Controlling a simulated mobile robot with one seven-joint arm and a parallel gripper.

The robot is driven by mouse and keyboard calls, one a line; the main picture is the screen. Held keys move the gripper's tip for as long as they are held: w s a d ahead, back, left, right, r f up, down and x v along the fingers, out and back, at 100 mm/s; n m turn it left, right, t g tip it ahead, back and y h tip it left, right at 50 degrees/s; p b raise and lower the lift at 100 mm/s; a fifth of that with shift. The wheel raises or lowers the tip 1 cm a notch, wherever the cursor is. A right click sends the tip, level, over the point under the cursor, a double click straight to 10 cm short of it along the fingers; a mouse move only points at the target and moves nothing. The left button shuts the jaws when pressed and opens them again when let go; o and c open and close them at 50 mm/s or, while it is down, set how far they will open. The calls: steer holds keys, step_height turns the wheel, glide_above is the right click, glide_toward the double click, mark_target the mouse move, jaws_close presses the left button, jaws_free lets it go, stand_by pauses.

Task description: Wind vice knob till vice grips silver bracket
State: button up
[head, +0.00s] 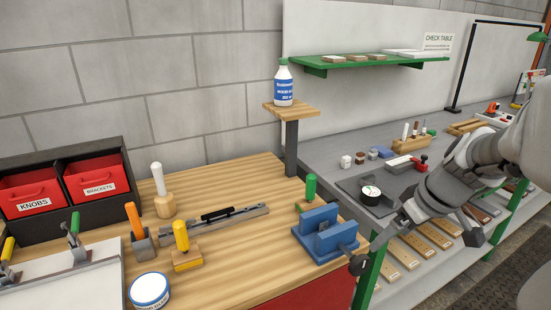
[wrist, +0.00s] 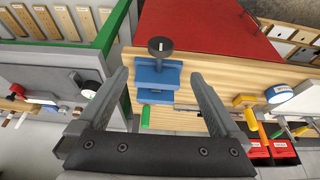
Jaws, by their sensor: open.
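The blue vice (head: 322,240) stands at the right front corner of the wooden bench. Its dark round knob (head: 358,265) sticks out on a short shaft past the bench edge. In the wrist view the knob (wrist: 160,45) and the blue vice (wrist: 157,75) appear between my fingers. My gripper (wrist: 158,78) is open and empty, apart from the knob. In the head view my arm comes in from the right, with its end close to the knob.
A green-handled tool (head: 311,188) stands close behind the vice. A yellow-handled tool (head: 181,240), a metal strip (head: 235,218) and a white tin (head: 150,291) are on the bench (head: 260,262). Red bins (head: 95,180) stand at left. A grey table (head: 335,183) adjoins at right.

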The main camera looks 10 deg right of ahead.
mark_target(365, 261)
steer(key=b+x, duration=0.8)
steer(key=x, duration=0.8)
steer(key=shift+w+f, duration=0.15)
steer(key=shift+f, duration=0.05)
steer(key=c, duration=1.3)
